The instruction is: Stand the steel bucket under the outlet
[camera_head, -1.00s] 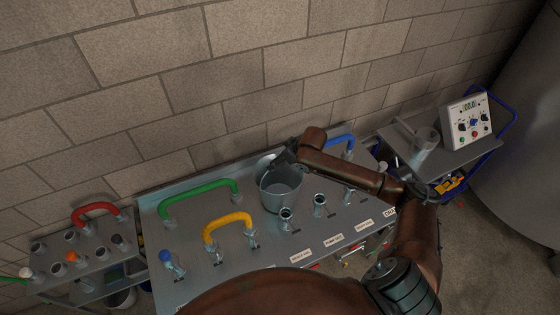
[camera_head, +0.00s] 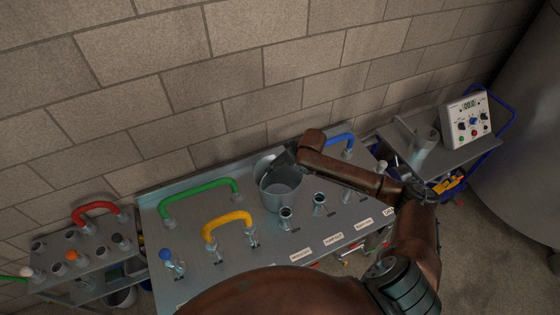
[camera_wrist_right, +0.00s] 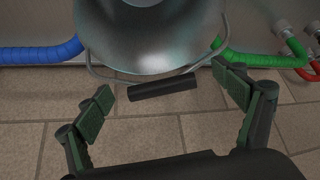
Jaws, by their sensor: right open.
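The steel bucket (camera_head: 280,192) stands upright on the grey metal panel table, behind the short pipe stubs and right of the green hose. In the right wrist view the bucket (camera_wrist_right: 150,40) fills the top middle. Its wire bail with a black grip (camera_wrist_right: 162,87) hangs on the near side, between my fingertips. My right gripper (camera_wrist_right: 172,93) is open, one finger on each side of the grip, with no visible contact. In the head view my right gripper (camera_head: 284,158) is at the bucket's back rim, partly hiding it. My left gripper is not in view. I cannot tell which fitting is the outlet.
The panel (camera_head: 300,240) carries a green hose (camera_head: 200,188), a yellow hose (camera_head: 227,219), a blue hose (camera_head: 341,138) and several pipe stubs. A block wall (camera_head: 230,80) rises close behind. A trolley with a control box (camera_head: 468,118) stands right; a rack with a red hose (camera_head: 95,207) stands left.

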